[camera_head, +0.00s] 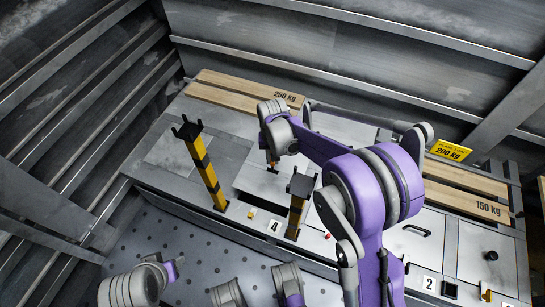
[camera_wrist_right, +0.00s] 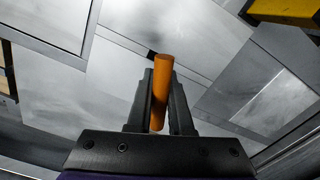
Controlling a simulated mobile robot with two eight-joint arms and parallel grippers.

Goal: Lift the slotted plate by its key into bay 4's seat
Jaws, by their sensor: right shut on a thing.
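My right gripper (camera_head: 271,161) is above the bench, behind the number 4 label (camera_head: 274,226). It is shut on an orange key (camera_wrist_right: 161,90), which stands between the two dark fingers in the right wrist view (camera_wrist_right: 158,112). A light grey plate (camera_head: 285,181) lies under the gripper; I take it as the slotted plate, but its slot and the key's lower end are hard to make out. A dark opening (camera_head: 262,206), which looks like bay 4's seat, shows in front of the plate. I cannot tell whether the plate is raised.
Two yellow-and-black striped posts stand by bay 4, a taller one (camera_head: 204,166) at left and a shorter one (camera_head: 298,205) at right. Wooden planks marked 250 kg (camera_head: 240,92) and 150 kg (camera_head: 465,193) lie along the back. Ribbed metal walls enclose the bench.

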